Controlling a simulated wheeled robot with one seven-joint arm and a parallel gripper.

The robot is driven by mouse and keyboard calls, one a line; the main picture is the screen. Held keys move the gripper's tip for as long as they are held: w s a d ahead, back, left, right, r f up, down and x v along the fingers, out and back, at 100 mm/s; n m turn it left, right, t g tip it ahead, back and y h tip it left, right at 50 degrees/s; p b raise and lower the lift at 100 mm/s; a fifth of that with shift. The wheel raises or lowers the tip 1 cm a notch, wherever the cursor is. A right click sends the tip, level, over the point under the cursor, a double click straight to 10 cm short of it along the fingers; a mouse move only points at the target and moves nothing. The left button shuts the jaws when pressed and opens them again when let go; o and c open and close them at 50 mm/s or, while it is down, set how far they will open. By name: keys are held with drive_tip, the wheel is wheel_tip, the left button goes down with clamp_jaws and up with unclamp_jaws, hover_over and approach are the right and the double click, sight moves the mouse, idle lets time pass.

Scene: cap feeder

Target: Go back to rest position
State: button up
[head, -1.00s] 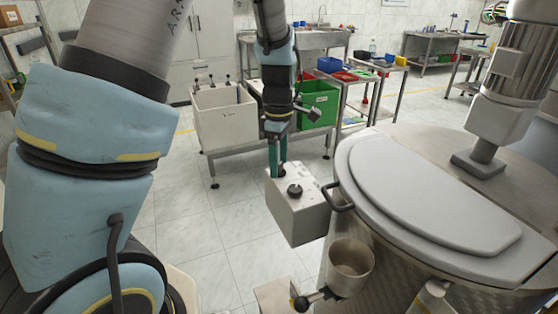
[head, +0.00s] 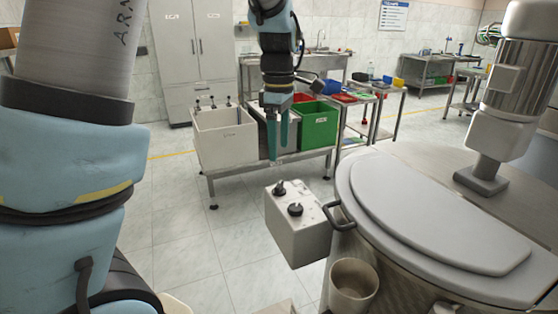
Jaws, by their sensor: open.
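My gripper (head: 277,138) hangs from my blue arm near the picture's middle, fingers pointing down. Its two teal fingers are apart with nothing between them. It appears above and behind the grey control box (head: 298,232), clear of it. The box has two black knobs on top and sits against the side of the large round metal cap feeder (head: 345,240) with a grey lid (head: 440,215).
A metal cup (head: 352,286) is fixed low on the feeder's front. Behind stand a white bin (head: 224,140) and a green bin (head: 315,128) on a low rack. Tables with coloured trays are farther right. Tiled floor at left is open.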

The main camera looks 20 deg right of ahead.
drive_tip(key=shift+r, duration=0.35)
drive_tip(key=s+a+f+m, duration=0.1)
drive_tip(key=a+f+m, duration=0.1)
drive_tip(key=a, duration=0.7)
drive_tip(key=s+a+f+m+t, duration=0.1)
drive_tip(key=s+a+f+m, duration=0.1)
drive_tip(key=a+m, duration=0.3)
drive_tip(key=s+a+f+m, duration=0.2)
drive_tip(key=a+f+m, duration=0.1)
drive_tip(key=a, duration=1)
drive_tip(key=shift+m+t, duration=0.3)
drive_tip(key=shift+m, duration=0.4)
